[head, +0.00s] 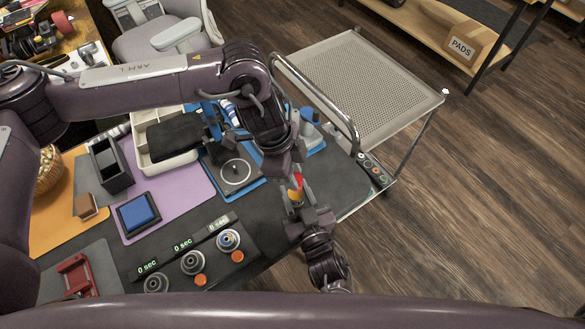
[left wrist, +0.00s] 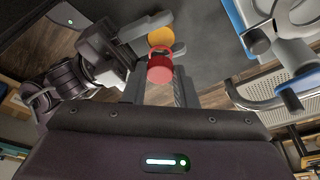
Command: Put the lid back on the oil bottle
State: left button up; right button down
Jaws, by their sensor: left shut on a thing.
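My left gripper (head: 294,172) is shut on the red lid (head: 298,181), pointing down over the front right of the bench. In the left wrist view the lid (left wrist: 159,68) shows between the fingertips. The yellow-orange oil bottle (head: 296,196) is just below the lid; it also shows beyond the lid in the left wrist view (left wrist: 161,37). My right gripper (head: 298,209) reaches in from the front and appears shut on the bottle, its fingers beside it. Fingers hide part of the bottle. Whether lid and bottle touch, I cannot tell.
A row of knobs (head: 192,262) with timer displays lies to the left. A blue mat with a round grey fixture (head: 236,173) is behind. A perforated metal cart (head: 365,85) stands beyond the bench's right edge. A black box (head: 109,170) and blue pad (head: 138,213) lie further left.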

pick_arm(q)
jog(key=shift+f, duration=0.55)
dwell(0.4)
